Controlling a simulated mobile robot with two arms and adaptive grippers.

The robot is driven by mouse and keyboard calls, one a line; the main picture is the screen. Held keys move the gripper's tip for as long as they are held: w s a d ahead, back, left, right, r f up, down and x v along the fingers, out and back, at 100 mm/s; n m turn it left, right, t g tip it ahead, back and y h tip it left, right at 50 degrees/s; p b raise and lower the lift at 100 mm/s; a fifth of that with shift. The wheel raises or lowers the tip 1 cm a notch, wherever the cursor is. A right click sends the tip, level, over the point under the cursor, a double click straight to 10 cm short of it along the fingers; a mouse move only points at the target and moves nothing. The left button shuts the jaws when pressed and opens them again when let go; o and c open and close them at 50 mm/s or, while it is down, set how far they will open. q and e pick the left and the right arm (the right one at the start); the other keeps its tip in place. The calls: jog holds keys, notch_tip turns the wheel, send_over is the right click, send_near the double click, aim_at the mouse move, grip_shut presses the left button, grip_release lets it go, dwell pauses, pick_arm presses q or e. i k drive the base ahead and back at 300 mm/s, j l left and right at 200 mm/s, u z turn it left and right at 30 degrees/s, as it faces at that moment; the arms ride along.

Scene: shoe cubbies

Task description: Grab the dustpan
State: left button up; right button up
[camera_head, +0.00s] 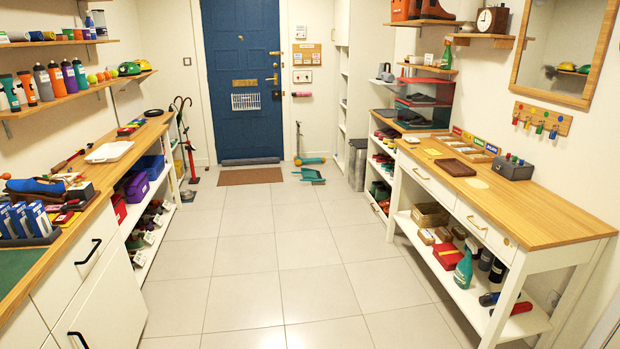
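A teal dustpan (311,175) lies on the tiled floor at the far end of the room, right of the doormat. It is small in the picture, so I cannot make out its handle clearly. Neither of my grippers shows in the head view, and nothing is seen touching the dustpan.
A teal scooter (310,160) stands just behind the dustpan by the wall. A brown doormat (250,176) lies before the blue door (243,70). A grey bin (357,165) stands to the right. The tiled floor (262,255) between the left counter and right table (560,226) is clear.

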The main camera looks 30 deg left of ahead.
aim_at(306, 173)
jog(key=i+j+u, duration=0.7)
jog(key=i, duration=0.2)
jog(key=i+j+u, duration=0.2)
jog(key=i+u, duration=0.15)
jog(key=i, duration=0.15)
jog(key=i+u, duration=0.35)
jog(key=i, duration=3)
jog(key=i+u, duration=0.1)
jog(key=i, duration=2.7)
jog(key=i+z, duration=0.4)
jog(key=i+j+z, duration=0.2)
jog(key=z, duration=0.2)
jog(key=i+j+z, duration=0.4)
